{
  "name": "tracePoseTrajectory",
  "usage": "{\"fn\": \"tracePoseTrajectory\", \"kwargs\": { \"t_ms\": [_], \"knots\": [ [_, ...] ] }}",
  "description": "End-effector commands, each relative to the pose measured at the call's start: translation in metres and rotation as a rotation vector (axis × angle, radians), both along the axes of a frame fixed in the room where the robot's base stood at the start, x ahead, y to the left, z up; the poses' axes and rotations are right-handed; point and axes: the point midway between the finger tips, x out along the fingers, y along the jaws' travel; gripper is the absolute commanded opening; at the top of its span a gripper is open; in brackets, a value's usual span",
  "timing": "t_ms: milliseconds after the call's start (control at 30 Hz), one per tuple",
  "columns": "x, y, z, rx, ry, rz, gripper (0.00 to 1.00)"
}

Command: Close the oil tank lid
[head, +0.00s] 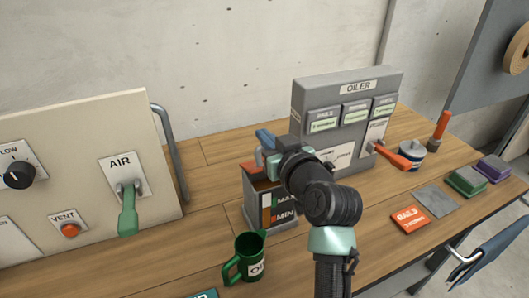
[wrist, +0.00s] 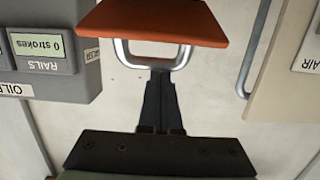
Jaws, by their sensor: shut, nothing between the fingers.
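The oil tank (head: 286,224) is a grey box with a MAX and MIN level window, standing on the bench in front of the oiler. Its orange lid (head: 250,167) shows at the top left of the tank in the head view, partly hidden by my arm. In the wrist view the lid (wrist: 155,22) is an orange panel with a pale metal loop handle (wrist: 185,58). My gripper (wrist: 160,75) is shut and empty, its fingertips at the handle's outer bar. I cannot tell whether they touch it. My wrist hides much of the tank top and the lid's hinge side.
The oiler (head: 347,95) stands behind, with an orange lever (head: 392,156) to its right. A green mug (head: 248,258) stands in front of the tank. The air panel (head: 85,165) with its grey rail (head: 170,150) is at left. Cards and blocks lie at right.

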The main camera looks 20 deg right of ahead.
Motion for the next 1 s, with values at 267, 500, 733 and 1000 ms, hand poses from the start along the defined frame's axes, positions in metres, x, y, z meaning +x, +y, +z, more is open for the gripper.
{"fn": "tracePoseTrajectory", "kwargs": {
  "t_ms": [267, 500, 733, 1000],
  "knots": [
    [-0.011, 0.0, -0.018, 0.004, -0.15, 0.0, 0.0],
    [-0.021, -0.001, -0.025, 0.007, -0.27, -0.001, 0.0],
    [-0.029, -0.001, -0.033, 0.012, -0.378, 0.0, 0.0],
    [-0.038, -0.001, -0.042, 0.016, -0.502, 0.001, 0.0]
  ]
}}
